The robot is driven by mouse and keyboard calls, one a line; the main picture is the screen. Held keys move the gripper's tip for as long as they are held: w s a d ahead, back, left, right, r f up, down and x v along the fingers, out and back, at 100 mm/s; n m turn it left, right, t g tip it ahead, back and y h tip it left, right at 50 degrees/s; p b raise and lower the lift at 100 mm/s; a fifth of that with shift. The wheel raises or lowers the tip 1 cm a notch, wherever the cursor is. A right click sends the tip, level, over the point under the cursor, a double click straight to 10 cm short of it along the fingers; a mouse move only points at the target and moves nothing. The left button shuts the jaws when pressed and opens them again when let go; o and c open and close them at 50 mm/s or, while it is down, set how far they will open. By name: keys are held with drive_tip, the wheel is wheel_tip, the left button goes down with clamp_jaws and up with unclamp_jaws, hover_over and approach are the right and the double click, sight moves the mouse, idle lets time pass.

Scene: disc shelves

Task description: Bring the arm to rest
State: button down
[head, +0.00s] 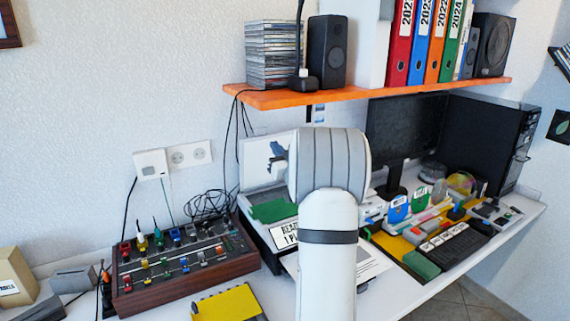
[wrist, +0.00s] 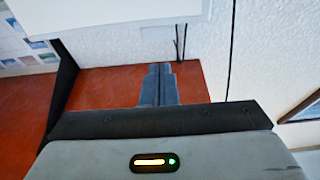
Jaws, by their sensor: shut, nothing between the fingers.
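My arm (head: 328,230) rises from the bottom middle of the head view and bends at a grey-banded joint in front of the desk. My gripper (wrist: 160,72) shows in the wrist view with its two blue-grey fingers together and nothing between them. An orange-red surface lies behind the fingers in that view; I cannot tell whether they touch it. In the head view the arm hides part of the desk and the things behind it.
An orange shelf (head: 290,97) carries discs (head: 272,55), a speaker (head: 327,52) and binders (head: 430,45). The desk is crowded.

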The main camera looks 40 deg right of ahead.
drive_tip(key=s, duration=0.5)
drive_tip(key=s+a+f+m+g+h+p, duration=0.1)
drive_tip(key=s+a+g+p, duration=0.15)
drive_tip(key=a+g, duration=0.45)
drive_tip(key=s+a+f+g+p, duration=0.1)
drive_tip(key=s+a+g+p, duration=0.2)
drive_tip(key=a, duration=0.8)
drive_tip(key=s+a+f+n+g+y, duration=0.1)
drive_tip(key=s+a+g, duration=0.3)
drive_tip(key=s+a, duration=0.4)
drive_tip(key=s+a+f+n+g+y+p, duration=0.1)
drive_tip(key=s+a, duration=0.7)
drive_tip(key=s, duration=0.8)
wheel_tip(320, 180, down, 2)
drive_tip(key=g+y, duration=0.1)
drive_tip(key=g, duration=0.2)
drive_tip(key=shift+a+f+g+y+p, duration=0.2)
drive_tip(key=shift+g+y+p, duration=0.1)
drive_tip(key=shift+g, duration=0.1)
